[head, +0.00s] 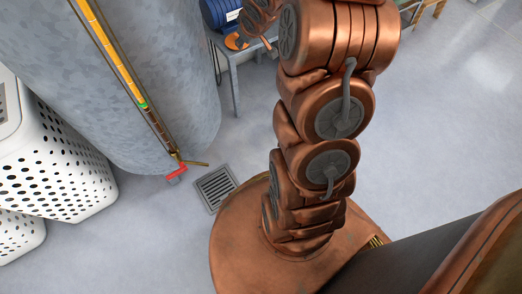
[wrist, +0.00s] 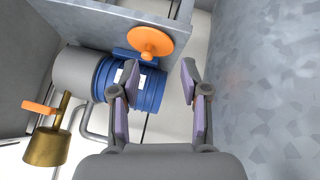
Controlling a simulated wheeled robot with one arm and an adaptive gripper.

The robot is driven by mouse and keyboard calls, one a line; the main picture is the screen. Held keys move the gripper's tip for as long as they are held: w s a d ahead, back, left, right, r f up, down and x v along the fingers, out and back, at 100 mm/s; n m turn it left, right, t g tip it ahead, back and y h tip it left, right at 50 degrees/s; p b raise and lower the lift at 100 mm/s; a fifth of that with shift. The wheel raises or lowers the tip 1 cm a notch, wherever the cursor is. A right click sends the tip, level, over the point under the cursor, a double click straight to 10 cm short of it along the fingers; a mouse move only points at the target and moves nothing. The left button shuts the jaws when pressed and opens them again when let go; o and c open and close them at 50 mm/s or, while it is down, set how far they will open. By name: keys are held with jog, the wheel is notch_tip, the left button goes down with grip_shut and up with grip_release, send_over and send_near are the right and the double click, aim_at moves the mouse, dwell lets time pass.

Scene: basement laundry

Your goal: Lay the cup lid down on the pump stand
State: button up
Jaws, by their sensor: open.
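The orange cup lid (wrist: 151,41), a round disc with a small knob, shows in the wrist view beside the blue pump (wrist: 151,90). In the head view the orange disc (head: 233,42) is at the pump's near side, on the grey pump stand (head: 235,90). It looks to lie on the stand top, but its contact is hard to tell. My gripper (wrist: 160,70) is open, its two fingers apart with nothing between them. The lid is beyond the fingertips, apart from them. In the head view my arm hides part of the stand, and the fingers are not clear.
A brass valve (wrist: 46,146) with an orange handle (wrist: 39,107) and grey pipes stand at the left in the wrist view. A large grey tank (head: 150,90) is close to the stand. White baskets (head: 50,170) stand at left. Floor at right is clear.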

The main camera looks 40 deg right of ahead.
jog(key=s+a+r+g, duration=0.2)
jog(key=s+a, duration=0.6)
jog(key=s, duration=0.4)
jog(key=s+a+r+g+y, duration=0.1)
jog(key=s+a+r+g, duration=0.2)
jog(key=s, duration=1)
jog(key=s+a+r+m+g+y, duration=0.1)
jog(key=s+a+r+g, duration=0.2)
jog(key=s+a, duration=1)
jog(key=g, duration=0.2)
jog(key=shift+s+a+r+g, duration=0.15)
jog(key=shift+s+r+g, duration=0.05)
jog(key=shift+r+g, duration=0.1)
